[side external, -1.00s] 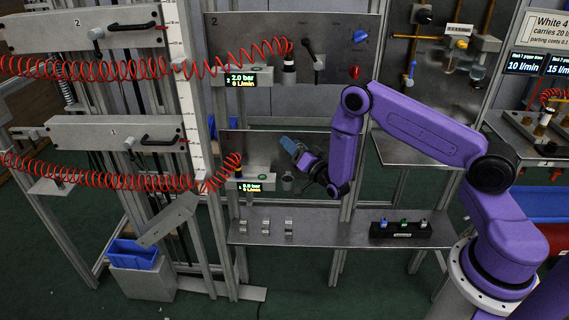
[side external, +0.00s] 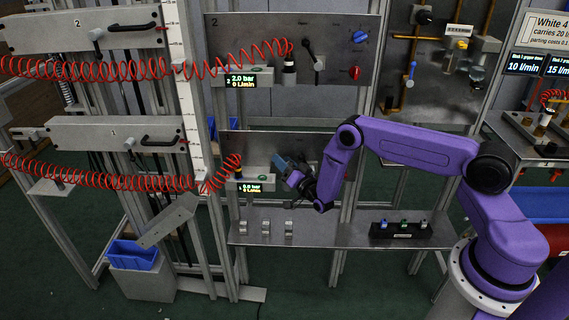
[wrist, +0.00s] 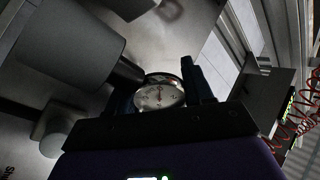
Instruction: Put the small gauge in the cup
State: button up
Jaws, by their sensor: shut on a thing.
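The small gauge (wrist: 160,93) has a round pale dial in a metal rim. It sits between the two dark fingers of my gripper (wrist: 158,82) in the wrist view, and the gripper is shut on it. In the side view my gripper (side external: 281,163) is in front of the lower steel panel, just right of the lower display. The gauge cannot be made out there. I cannot clearly identify the cup; the gripper covers part of that panel. A large grey cylinder (wrist: 70,45) with a narrower dark end is close to the gauge's left in the wrist view.
The lower display (side external: 255,184) and a red coiled hose (side external: 222,178) are left of the gripper. A steel shelf (side external: 335,232) below holds several small metal clips (side external: 266,228) and a black block (side external: 401,230). The upper panel (side external: 335,55) is above.

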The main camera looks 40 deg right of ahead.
jog(key=shift+f, duration=0.1)
jog(key=o, duration=1.2)
